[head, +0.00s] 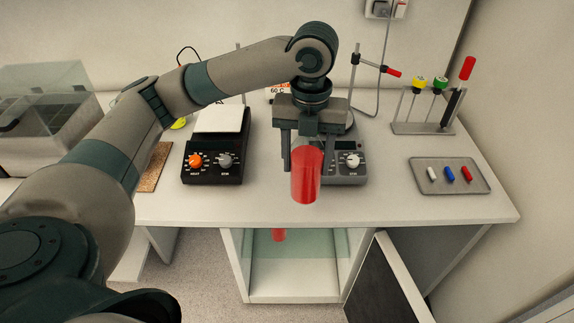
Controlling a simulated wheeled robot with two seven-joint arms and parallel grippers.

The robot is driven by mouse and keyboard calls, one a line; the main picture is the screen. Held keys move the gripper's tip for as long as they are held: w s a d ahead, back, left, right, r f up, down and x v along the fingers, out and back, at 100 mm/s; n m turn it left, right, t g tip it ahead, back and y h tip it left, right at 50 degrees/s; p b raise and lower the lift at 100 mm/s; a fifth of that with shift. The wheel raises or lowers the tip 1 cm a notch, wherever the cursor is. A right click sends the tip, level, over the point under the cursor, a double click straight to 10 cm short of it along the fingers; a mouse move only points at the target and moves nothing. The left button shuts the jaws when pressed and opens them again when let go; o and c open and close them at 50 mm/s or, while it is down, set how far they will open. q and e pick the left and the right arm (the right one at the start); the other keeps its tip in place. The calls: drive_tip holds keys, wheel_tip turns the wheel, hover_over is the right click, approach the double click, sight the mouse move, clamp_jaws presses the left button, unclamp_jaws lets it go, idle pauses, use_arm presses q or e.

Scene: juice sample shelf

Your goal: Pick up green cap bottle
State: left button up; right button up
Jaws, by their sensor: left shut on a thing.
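My left gripper (302,150) is shut on a red cylinder (306,180) and holds it upright over the table's front part. The gripper hides part of its top, and I see no green cap on it. A small item with a green top (439,83) stands in the rack at the back right, well away from my left gripper. I cannot tell whether it is a bottle. My right gripper is not in view.
The rack (420,128) also holds a yellow-topped item (419,82); a red piece (467,68) rises beside it. A grey tray (420,180) holds small coloured pieces. Two dial devices (212,165) (348,165) stand on the table (250,208).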

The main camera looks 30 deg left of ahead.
use_arm(q)
drive_tip(key=d, duration=0.1)
drive_tip(key=d+r, duration=0.2)
drive_tip(key=shift+d+r+b, duration=0.25)
drive_tip(key=shift+d+b, duration=0.05)
drive_tip(key=shift+d, duration=0.1)
drive_tip(key=shift+s, duration=0.1)
idle(0.4)
